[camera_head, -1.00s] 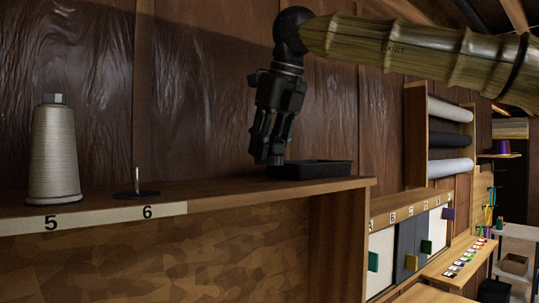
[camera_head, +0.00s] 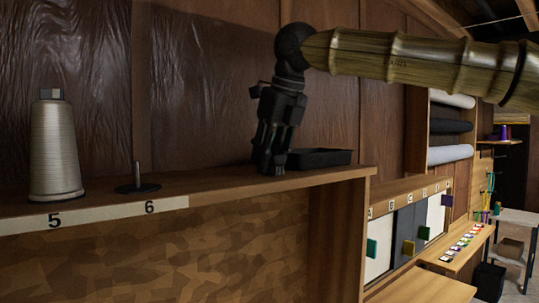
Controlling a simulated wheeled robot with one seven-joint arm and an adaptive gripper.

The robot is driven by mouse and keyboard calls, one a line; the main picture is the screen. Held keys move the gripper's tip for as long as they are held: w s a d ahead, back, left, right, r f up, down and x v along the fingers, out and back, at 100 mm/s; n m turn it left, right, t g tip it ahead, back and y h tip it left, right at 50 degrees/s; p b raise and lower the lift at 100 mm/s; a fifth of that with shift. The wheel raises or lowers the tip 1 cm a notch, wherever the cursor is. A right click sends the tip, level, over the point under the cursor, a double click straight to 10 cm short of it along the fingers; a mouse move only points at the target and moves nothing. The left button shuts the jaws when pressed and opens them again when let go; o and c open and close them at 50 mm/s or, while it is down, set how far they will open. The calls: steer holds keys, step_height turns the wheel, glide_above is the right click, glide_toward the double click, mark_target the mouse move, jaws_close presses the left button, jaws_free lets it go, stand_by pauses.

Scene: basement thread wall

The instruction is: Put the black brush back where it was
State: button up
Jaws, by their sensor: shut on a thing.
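My gripper (camera_head: 268,167) points down over the wooden shelf (camera_head: 222,187), its fingers close to the board near the front edge. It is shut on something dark. I cannot tell the black brush apart from the black fingers, so its outline is hidden. A shallow black tray (camera_head: 322,158) lies on the shelf just right of and behind the fingers, which cover its left end. I cannot tell whether the fingers touch the shelf or tray.
A pale thread cone (camera_head: 56,150) stands above label 5. A bare post on a dark disc (camera_head: 138,184) stands above label 6. Shelf between post and gripper is clear. Fabric rolls (camera_head: 450,127) and a lower counter (camera_head: 425,287) are at right.

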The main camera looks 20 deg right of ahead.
steer(key=o, duration=1)
steer(key=shift+w+f, duration=0.1)
steer(key=shift+c, duration=0.2)
steer(key=b+v, duration=0.3)
steer(key=v, duration=0.9)
steer(key=shift+d, duration=0.1)
